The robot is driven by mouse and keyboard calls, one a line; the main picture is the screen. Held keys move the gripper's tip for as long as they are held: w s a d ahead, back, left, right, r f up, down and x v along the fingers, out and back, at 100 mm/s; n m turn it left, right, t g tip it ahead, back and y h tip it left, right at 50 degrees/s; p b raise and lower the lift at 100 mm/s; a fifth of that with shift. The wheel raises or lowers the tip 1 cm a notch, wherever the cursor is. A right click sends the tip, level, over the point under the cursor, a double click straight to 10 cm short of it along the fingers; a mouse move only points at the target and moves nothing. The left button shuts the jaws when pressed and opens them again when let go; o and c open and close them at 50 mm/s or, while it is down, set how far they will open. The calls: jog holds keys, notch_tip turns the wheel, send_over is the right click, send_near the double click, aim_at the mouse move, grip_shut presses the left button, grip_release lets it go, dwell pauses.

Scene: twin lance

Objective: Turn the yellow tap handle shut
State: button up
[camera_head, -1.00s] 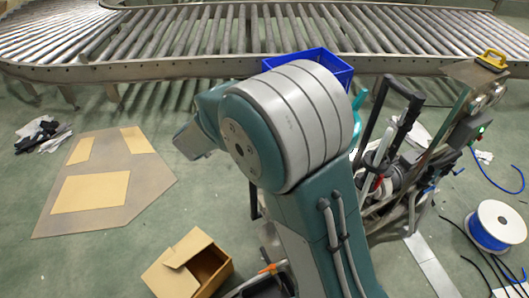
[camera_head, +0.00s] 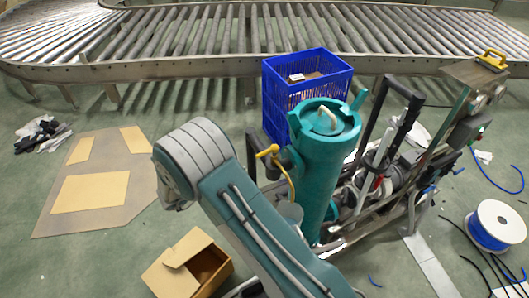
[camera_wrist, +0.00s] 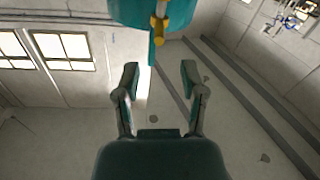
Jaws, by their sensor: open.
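The yellow tap handle (camera_head: 267,151) sits on a short dark pipe at the left side of an upright teal cylinder (camera_head: 322,165) in the head view. A thin yellow hose or cable hangs below it. In the wrist view a yellow piece (camera_wrist: 160,30), which looks like the handle, shows at the top centre against a teal body (camera_wrist: 180,12). My gripper (camera_wrist: 159,76) is open, its two fingers apart and empty. The yellow piece lies beyond the fingertips, roughly in line with the gap. In the head view my gripper is hidden behind my arm.
A blue crate (camera_head: 300,78) stands behind the cylinder. A cart frame with black handles (camera_head: 405,110) stands to its right. An open cardboard box (camera_head: 188,265) and a blue cable spool (camera_head: 495,227) are on the floor. A roller conveyor (camera_head: 190,40) crosses the back.

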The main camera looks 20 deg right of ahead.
aim_at(272, 149)
jog(key=x, duration=1)
